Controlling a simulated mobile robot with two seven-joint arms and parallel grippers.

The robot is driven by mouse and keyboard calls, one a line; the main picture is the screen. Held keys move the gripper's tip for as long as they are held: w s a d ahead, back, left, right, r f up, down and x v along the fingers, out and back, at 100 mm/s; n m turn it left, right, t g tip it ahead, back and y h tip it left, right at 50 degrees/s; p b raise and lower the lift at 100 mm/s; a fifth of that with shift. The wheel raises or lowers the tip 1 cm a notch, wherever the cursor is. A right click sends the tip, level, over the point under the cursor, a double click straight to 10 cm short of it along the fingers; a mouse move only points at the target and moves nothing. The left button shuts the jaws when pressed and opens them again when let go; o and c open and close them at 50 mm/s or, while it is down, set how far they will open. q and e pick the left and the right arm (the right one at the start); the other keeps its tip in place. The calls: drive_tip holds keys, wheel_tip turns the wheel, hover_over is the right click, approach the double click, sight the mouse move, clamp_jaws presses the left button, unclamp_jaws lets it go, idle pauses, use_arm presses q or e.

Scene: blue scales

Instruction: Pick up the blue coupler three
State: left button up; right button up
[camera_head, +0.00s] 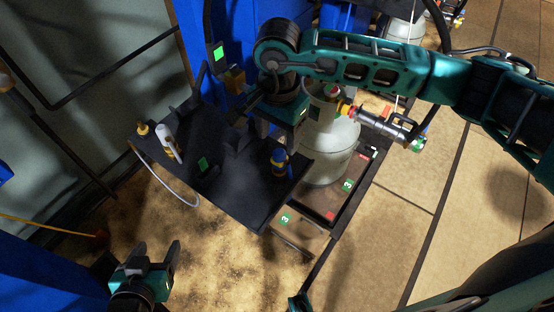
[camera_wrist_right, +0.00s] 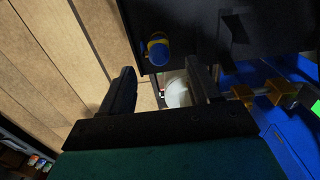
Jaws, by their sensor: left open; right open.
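A small blue-topped coupler with a brass-coloured base (camera_head: 279,160) stands on the black shelf (camera_head: 240,205), near its right edge. In the right wrist view the blue and yellow coupler (camera_wrist_right: 158,48) shows beyond the gap between my fingers. My right gripper (camera_wrist_right: 160,82) is open and empty, apart from the coupler. In the head view it hangs over the back of the shelf, with its fingers partly hidden. My left gripper (camera_head: 150,250) is open and empty, low at the left, away from the shelf.
A white-handled fitting (camera_head: 167,142) and a brass fitting (camera_head: 143,130) are at the shelf's left end, with a hose (camera_head: 187,203) looping below. A white gas cylinder (camera_head: 328,155) stands close behind the shelf on the right. Blue panels are behind. The tan floor at the right is mostly clear.

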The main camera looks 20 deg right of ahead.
sight(278, 153)
wheel_tip(278, 153, down, 5)
drive_tip(key=shift+f, duration=0.15)
wheel_tip(278, 153, down, 5)
drive_tip(key=shift+d+r, duration=0.15)
drive_tip(key=shift+r, duration=0.05)
drive_tip(key=c, duration=1.1)
drive_tip(key=shift+r, duration=0.15)
wheel_tip(278, 153, up, 20)
drive_tip(key=d+n+p, duration=0.1)
drive_tip(key=d+n, duration=0.1)
drive_tip(key=n, duration=0.1)
drive_tip(key=d+n+p, duration=0.1)
drive_tip(key=d+n, duration=0.1)
drive_tip(key=n, duration=0.2)
drive_tip(key=d+n, duration=0.2)
drive_tip(key=n, duration=0.1)
drive_tip(key=shift+s+d+p, duration=0.25)
drive_tip(key=shift+d+p, duration=0.15)
